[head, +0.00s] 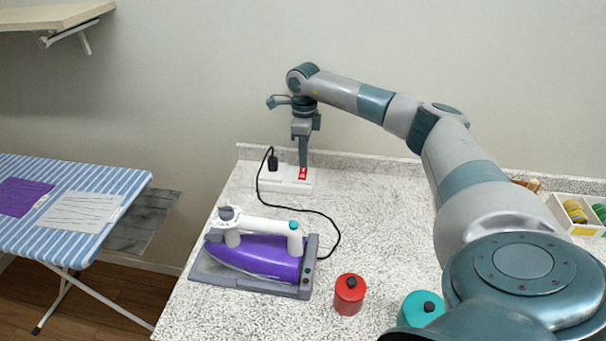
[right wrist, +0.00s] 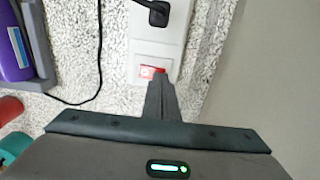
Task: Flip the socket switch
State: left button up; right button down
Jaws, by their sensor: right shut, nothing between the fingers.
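The white socket strip (head: 287,183) lies on the speckled counter near the wall, with a black plug (head: 272,163) in its left end. Its red switch (head: 303,173) is at the right end. My right gripper (head: 303,163) points down with shut, empty fingertips right at the switch. In the right wrist view the fingertips (right wrist: 158,80) overlap the edge of the red switch (right wrist: 148,72) on the socket strip (right wrist: 150,47); I cannot tell whether they touch it. The black plug (right wrist: 158,12) shows at the top. My left gripper is not in view.
A purple iron (head: 255,255) sits on a grey base, its black cord running to the plug. A red canister (head: 349,293) and a teal canister (head: 420,308) stand at the front. A striped ironing board (head: 80,240) is left; a partitioned box (head: 578,215) is right.

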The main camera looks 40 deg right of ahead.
jog(key=shift+f+b, duration=0.45)
jog(key=shift+f, duration=0.3)
dwell(0.4)
jog(key=shift+r, duration=0.15)
notch_tip(320, 180, up, 7)
jog(key=p, duration=0.4)
dwell(0.6)
dwell(0.5)
